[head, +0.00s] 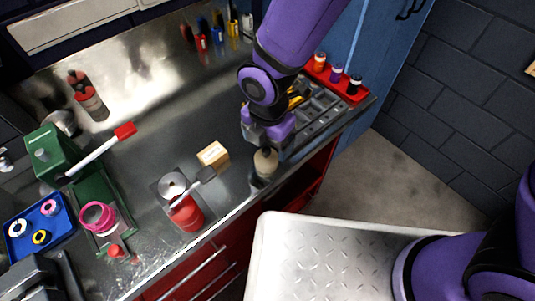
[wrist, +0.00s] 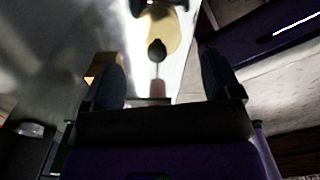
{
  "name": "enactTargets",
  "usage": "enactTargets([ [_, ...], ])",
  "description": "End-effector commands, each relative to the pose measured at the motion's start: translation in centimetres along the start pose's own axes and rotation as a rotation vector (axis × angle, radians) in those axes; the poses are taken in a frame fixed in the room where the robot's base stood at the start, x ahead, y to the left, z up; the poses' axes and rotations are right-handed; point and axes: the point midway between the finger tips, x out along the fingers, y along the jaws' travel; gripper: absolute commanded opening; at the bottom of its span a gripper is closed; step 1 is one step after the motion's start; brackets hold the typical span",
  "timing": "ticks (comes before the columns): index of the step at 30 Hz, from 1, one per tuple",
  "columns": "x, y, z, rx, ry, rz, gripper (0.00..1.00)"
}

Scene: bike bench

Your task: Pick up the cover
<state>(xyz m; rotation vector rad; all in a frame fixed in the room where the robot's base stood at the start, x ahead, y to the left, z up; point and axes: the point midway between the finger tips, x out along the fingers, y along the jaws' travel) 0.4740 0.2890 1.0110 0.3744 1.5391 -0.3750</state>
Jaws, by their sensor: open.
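My gripper (head: 268,132) is open over the front edge of the bench, with nothing seen between its fingers. In the wrist view its two fingers (wrist: 162,80) stand wide apart. Just below it in the head view is a cream, rounded item (head: 265,163) with a dark lower part. The wrist view shows a cream round shape (wrist: 165,30) with a dark knob ahead of the fingers, probably the same item. I cannot tell for certain whether this is the cover.
A small cardboard box (head: 213,154) sits left of my gripper. A red rack of small bottles (head: 336,78) is at the right end. A red-headed mallet (head: 124,131), green vise (head: 52,152) and blue tray (head: 39,229) are left. The bench middle is mostly clear.

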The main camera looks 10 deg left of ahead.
Motion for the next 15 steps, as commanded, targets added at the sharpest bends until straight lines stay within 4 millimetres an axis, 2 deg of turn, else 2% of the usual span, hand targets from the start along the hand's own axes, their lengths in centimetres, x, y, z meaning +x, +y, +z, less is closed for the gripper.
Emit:
enactTargets([
  [5,0.9,0.0,0.0,0.000,-0.001,-0.001,0.84],
  [15,5.0,0.3,-0.1,0.000,0.000,-0.002,0.84],
])
